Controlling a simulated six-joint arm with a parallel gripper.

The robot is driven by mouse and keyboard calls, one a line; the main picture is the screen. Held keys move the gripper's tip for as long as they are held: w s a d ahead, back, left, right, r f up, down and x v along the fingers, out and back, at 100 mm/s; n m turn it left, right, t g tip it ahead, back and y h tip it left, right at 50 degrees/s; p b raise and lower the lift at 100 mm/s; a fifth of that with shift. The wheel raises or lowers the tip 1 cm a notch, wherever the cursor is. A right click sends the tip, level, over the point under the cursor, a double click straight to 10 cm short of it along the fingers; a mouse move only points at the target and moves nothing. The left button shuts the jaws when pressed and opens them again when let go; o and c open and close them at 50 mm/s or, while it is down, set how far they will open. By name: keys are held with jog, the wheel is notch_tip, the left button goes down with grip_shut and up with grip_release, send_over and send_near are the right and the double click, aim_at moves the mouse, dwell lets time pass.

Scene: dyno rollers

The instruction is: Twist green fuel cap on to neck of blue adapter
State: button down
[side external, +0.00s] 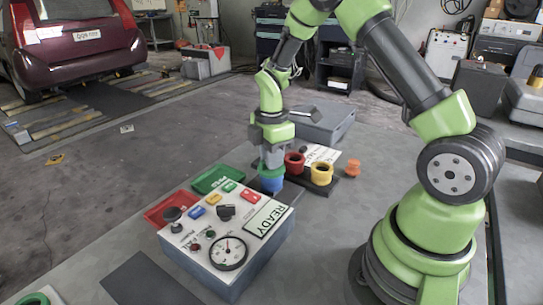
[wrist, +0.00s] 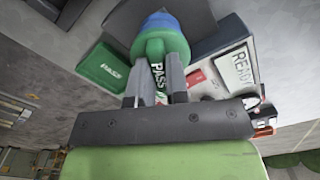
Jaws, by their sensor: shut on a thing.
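The green fuel cap (side external: 271,168) is between the fingers of my gripper (side external: 271,155), which is shut on it. The blue adapter (side external: 271,184) stands upright directly below the cap, beside the control box. The cap sits at the top of the adapter; whether it is threaded onto the neck cannot be told. In the wrist view, the fingers of my gripper (wrist: 157,72) hold the green cap (wrist: 161,43), and part of the blue adapter (wrist: 160,21) shows behind it. The adapter's neck is hidden by the cap.
A red adapter (side external: 294,163) and a yellow adapter (side external: 321,174) stand just right of the blue one. An orange cap (side external: 353,168) lies farther right. The control box (side external: 225,235), green tray (side external: 216,178) and red tray (side external: 167,208) are close by on the left and front.

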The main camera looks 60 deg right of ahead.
jog(key=shift+f, duration=0.15)
jog(key=m, duration=1.1)
jog(key=c, duration=1.5)
grip_release()
jog(key=shift+m, duration=0.6)
jog(key=o, duration=0.5)
jog(key=shift+c, duration=0.2)
